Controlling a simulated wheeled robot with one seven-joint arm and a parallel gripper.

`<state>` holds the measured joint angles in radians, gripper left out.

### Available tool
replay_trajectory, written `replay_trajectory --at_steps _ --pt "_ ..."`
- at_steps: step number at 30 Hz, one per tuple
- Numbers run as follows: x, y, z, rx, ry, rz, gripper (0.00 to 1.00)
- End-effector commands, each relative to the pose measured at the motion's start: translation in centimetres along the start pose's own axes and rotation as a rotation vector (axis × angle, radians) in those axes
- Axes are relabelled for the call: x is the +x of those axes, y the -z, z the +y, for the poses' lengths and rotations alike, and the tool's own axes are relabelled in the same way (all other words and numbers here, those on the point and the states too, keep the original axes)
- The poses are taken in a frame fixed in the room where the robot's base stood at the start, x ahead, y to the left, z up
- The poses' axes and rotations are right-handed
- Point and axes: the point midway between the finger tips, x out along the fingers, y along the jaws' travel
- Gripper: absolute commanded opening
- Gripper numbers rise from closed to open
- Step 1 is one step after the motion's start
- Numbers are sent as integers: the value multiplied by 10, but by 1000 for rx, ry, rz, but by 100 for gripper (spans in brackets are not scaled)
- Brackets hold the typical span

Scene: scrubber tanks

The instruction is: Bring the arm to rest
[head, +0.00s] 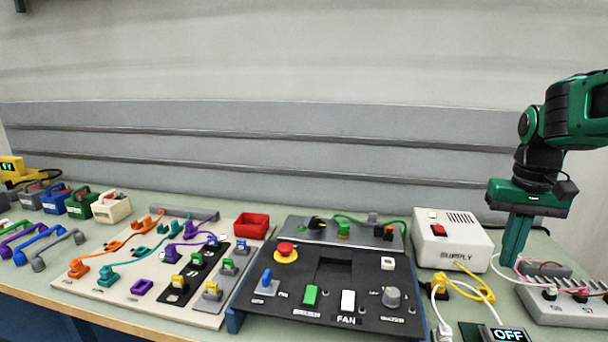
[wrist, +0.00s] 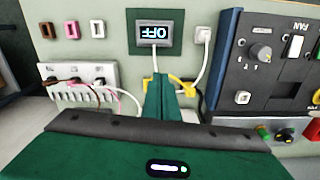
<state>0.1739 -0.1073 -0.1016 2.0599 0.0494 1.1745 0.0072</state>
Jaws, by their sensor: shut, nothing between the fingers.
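My gripper (head: 516,240) is green and points down at the right side of the bench, with its fingers together and nothing between them. In the head view it hangs beside the white supply box (head: 452,240), to its right, and in front of part of the grey terminal block (head: 572,308). My green and black arm (head: 575,110) reaches in from the right edge. In the wrist view the shut fingers (wrist: 163,95) point toward the OFF display (wrist: 154,33). Whether the fingertips touch anything below cannot be told.
A black fan panel (head: 335,290) stands mid-bench, with a beige cable board (head: 120,275) and red bin (head: 252,225) to its left. Yellow and pink wires (head: 475,285) lie near my gripper. A ribbed grey wall (head: 250,150) stands behind; the air before it is clear.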

Motion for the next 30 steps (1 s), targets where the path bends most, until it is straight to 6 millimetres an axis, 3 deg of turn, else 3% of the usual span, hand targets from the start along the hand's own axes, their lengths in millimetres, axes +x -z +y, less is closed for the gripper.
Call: replay_trajectory --at_steps 9,15,20,30 --pt "41 -122 50 146 7 -3 0" --pt "71 -181 64 211 15 -9 0" --pt "82 -199 65 227 19 -12 0" --pt "82 -200 65 227 19 -12 0"
